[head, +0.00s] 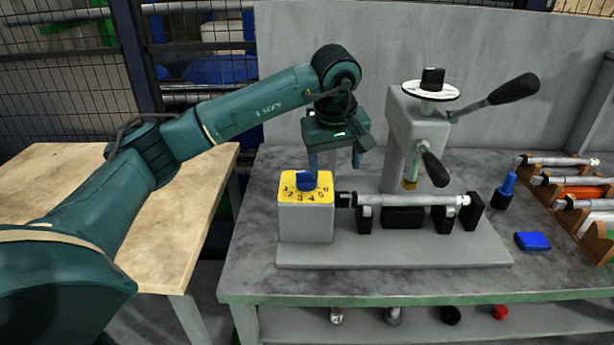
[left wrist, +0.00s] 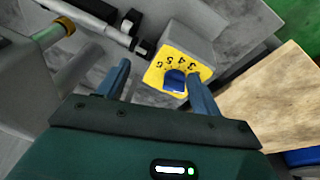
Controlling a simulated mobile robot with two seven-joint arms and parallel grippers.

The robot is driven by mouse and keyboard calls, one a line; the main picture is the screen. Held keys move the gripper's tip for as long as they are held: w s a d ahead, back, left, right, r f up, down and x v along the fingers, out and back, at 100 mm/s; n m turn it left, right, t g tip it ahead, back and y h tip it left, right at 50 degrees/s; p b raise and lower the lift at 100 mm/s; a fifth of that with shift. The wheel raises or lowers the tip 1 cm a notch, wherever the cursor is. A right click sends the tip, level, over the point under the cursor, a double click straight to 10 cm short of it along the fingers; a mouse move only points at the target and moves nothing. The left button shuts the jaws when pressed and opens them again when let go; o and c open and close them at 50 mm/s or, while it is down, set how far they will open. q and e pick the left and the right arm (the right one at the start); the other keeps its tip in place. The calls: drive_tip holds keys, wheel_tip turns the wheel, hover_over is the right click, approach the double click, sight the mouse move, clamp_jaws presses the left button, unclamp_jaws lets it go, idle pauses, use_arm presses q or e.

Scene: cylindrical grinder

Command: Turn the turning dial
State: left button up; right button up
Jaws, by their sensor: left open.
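The turning dial is a blue knob (head: 306,180) on a yellow numbered plate (head: 292,193), on top of a grey block at the left end of the grinder. The knob also shows in the left wrist view (left wrist: 175,80), on the yellow plate (left wrist: 205,72). My left gripper (head: 335,165) is open, with its blue fingers pointing down just above and behind the dial. In the left wrist view my left gripper (left wrist: 160,80) has the knob between its fingers' lines, nearer the right finger. Contact with the knob cannot be told. My right gripper is not in view.
A white workpiece shaft (head: 400,199) lies right of the dial block. The grinder's upright column (head: 402,130) carries black-handled levers and a white disc. A wooden table (head: 185,235) is at left.

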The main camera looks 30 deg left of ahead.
use_arm(q)
drive_tip(key=y, duration=0.2)
approach(307, 172)
drive_tip(key=d+r, duration=0.1)
drive_tip(key=r, duration=0.1)
drive_tip(key=x, duration=0.8)
drive_tip(key=p+x, duration=0.1)
drive_tip(key=x, duration=0.3)
drive_tip(key=shift+s+a+f, duration=0.2)
drive_tip(key=shift+a+f, duration=0.15)
drive_tip(key=shift+a, duration=0.1)
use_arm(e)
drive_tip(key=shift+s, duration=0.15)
use_arm(q)
drive_tip(key=shift+c, duration=0.5)
drive_tip(key=c, duration=0.8)
drive_tip(key=shift+c, duration=0.2)
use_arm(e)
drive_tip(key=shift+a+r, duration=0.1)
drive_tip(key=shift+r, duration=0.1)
